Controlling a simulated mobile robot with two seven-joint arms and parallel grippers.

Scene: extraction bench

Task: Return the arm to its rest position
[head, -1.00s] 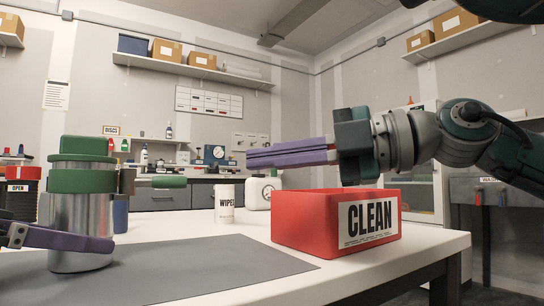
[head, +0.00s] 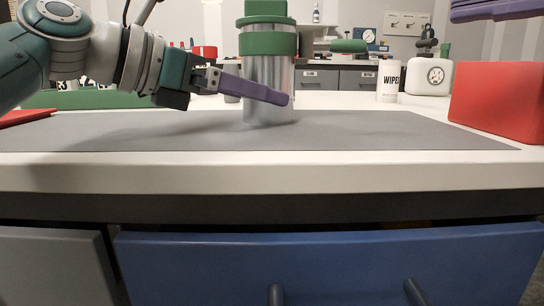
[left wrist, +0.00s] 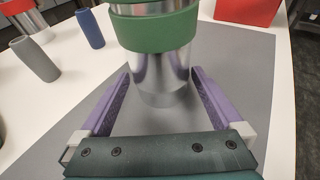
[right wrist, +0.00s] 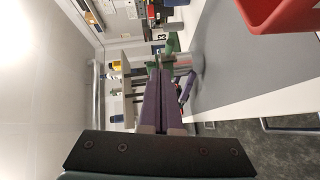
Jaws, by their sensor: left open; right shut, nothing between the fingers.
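My left gripper (head: 270,95) is open at the metal canister (head: 265,95) with green bands, which stands upright on the grey mat. In the left wrist view the purple fingers (left wrist: 160,82) lie to either side of the canister's lower body (left wrist: 158,72), with gaps visible. My right gripper shows only partly in the head view, as purple fingers (head: 498,10) at the upper right corner, above the red box (head: 500,100). In the right wrist view its fingers (right wrist: 158,85) are together and empty, clear of the red box (right wrist: 285,12).
The grey mat (head: 400,135) covers much of the white bench. A wipes tub (head: 388,82) and a white container (head: 428,77) stand behind it. A blue drawer front (head: 330,265) is below the bench edge.

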